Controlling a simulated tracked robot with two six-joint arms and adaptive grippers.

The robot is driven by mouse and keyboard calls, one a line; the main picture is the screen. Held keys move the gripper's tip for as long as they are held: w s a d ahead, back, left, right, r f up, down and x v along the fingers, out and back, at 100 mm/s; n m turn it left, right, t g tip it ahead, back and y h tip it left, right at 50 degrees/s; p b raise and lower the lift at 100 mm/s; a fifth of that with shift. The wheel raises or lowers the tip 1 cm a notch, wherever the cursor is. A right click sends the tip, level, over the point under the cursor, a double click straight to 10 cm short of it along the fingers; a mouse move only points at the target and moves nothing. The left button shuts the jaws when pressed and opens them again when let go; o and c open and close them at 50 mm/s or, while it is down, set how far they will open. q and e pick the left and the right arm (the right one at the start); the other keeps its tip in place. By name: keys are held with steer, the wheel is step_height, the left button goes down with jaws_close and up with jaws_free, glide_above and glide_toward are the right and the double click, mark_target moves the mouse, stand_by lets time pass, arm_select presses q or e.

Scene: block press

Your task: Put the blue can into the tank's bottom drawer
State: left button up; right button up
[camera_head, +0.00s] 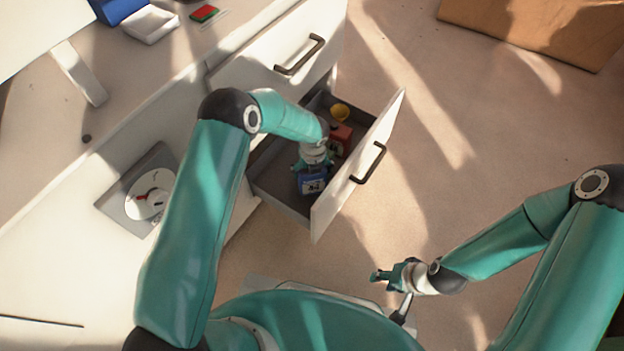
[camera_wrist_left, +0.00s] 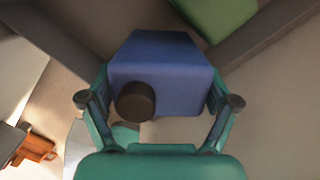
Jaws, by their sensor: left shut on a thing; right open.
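The blue can (camera_head: 313,184) is boxy with a dark round cap in the left wrist view (camera_wrist_left: 178,72). My left gripper (camera_head: 312,168) reaches down over the open bottom drawer (camera_head: 284,191) and is shut on the can, one finger on each side. From the head view I cannot tell whether the can touches the drawer floor. My left gripper's fingers also show in the left wrist view (camera_wrist_left: 160,104). My right gripper (camera_head: 380,276) is open and empty, to the right of and nearer than the drawer.
A red thing (camera_head: 341,134) and a yellow round thing (camera_head: 340,112) are inside the drawer, beyond the can. The drawer front (camera_head: 352,180) has a dark handle (camera_head: 369,163). The upper drawer (camera_head: 262,60) looks closed. A dial panel (camera_head: 148,192) is at left. Open floor lies right.

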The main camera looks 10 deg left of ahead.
arm_select(q)
steer(key=shift+f+b, duration=0.75)
steer(key=shift+f, duration=1.2)
steer(key=shift+f, duration=0.15)
steer(key=o, duration=1.4)
steer(key=r+p, duration=0.1)
steer(key=r, duration=0.3)
steer(key=s+r+p, duration=0.1)
steer(key=r+p, duration=0.1)
steer(key=r, duration=0.2)
steer(key=r+p, duration=0.1)
steer(key=r, duration=0.3)
steer(key=shift+s+d+r, duration=0.1)
steer(key=shift+s+d, duration=0.05)
steer(key=shift+d, duration=0.15)
